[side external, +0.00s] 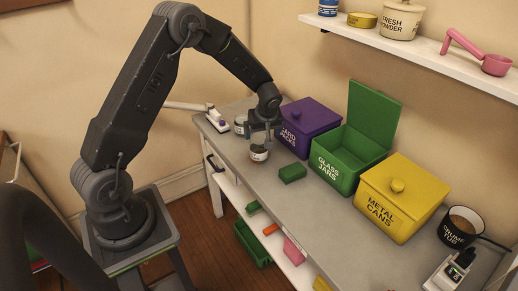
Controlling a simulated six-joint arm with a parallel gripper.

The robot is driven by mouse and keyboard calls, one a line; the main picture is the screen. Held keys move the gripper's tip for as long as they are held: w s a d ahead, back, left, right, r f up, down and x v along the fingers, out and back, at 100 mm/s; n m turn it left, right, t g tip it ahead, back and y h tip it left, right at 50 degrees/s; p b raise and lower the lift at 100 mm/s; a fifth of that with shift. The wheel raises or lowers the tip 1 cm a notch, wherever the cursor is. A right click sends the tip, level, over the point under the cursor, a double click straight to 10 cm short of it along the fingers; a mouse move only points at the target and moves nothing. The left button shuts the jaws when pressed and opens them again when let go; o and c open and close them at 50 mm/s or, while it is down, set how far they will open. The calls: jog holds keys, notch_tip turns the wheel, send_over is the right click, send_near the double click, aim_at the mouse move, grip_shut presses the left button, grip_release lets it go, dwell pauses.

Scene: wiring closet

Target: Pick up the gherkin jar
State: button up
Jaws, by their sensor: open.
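A small glass jar (259,154) with a pale label stands on the grey worktop; the label is too small to read, so I cannot tell whether it is the gherkin jar. My gripper (261,143) is open, pointing down at this jar, with its fingers around or just in front of the upper part. Whether the fingers touch the glass cannot be seen. Another jar (240,124) with a whitish label stands just behind and to the left of my gripper. The jar's top is partly hidden by my gripper.
A green block (292,173) lies right of the jar. Behind are a purple lidded bin (309,127), an open green bin marked GLASS JARS (335,173) and a yellow METAL CANS bin (400,205). A white device (217,119) sits at the left end. The front worktop is mostly clear.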

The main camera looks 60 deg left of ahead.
aim_at(258, 135)
jog(key=x, duration=0.7)
jog(key=shift+s+a+f, duration=0.15)
jog(key=shift+f, duration=0.2)
jog(key=c, duration=1.1)
jog(key=shift+o, duration=0.2)
jog(key=shift+r, duration=0.15)
notch_tip(258, 135, up, 4)
jog(key=shift+r, duration=0.15)
jog(key=s+a+r, duration=0.6)
jog(key=s+a, duration=0.1)
jog(key=s, duration=0.2)
jog(key=shift+r, duration=0.2)
